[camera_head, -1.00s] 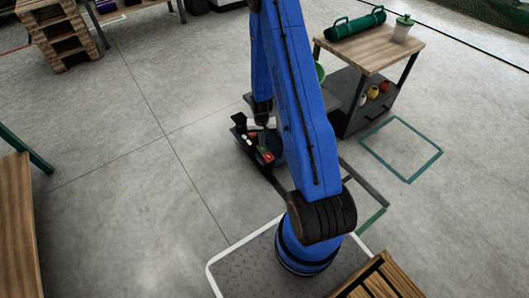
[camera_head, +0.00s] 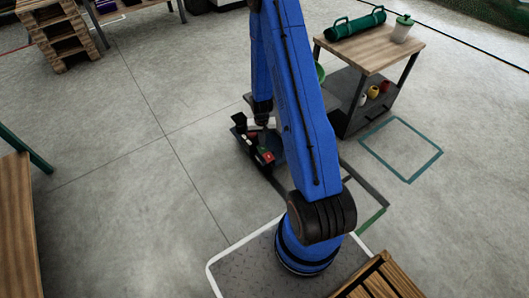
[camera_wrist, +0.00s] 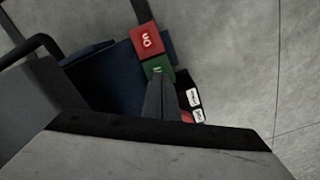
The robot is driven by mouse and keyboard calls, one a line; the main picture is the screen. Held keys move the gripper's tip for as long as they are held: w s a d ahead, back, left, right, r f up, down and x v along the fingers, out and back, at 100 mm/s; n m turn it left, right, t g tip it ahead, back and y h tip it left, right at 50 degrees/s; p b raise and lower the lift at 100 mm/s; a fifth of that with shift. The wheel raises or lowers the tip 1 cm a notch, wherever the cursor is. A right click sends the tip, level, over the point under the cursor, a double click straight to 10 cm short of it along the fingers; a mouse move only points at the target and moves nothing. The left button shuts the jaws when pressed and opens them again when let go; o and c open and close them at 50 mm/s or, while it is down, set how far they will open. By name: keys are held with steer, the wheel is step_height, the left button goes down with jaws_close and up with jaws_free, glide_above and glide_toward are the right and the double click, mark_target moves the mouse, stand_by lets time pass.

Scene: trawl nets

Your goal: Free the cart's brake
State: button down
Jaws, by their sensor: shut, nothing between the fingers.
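The cart is low and blue, partly hidden behind my blue arm in the head view; its blue deck (camera_wrist: 105,80) shows in the wrist view. At its edge are a red pedal (camera_wrist: 146,40) with white letters and a green pedal (camera_wrist: 157,67) beside it. The red one also shows in the head view (camera_head: 267,157). My gripper (camera_wrist: 160,82) is shut and empty, its fingers pointing down over the green pedal and covering part of it. I cannot tell whether they touch. In the head view the gripper (camera_head: 262,122) is small and above the cart.
A black part with white tags (camera_wrist: 193,98) lies right of my fingers. A dark tube (camera_wrist: 38,46) bends at left. A wooden-topped table (camera_head: 370,48) with a green roll stands behind right. Pallets (camera_head: 58,35) stand at back left. Floor left of the cart is clear.

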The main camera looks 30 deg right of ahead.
steer(key=shift+f, duration=0.2)
steer(key=shift+r, duration=0.1)
step_height(320, 180, up, 7)
stand_by(1.1)
stand_by(0.4)
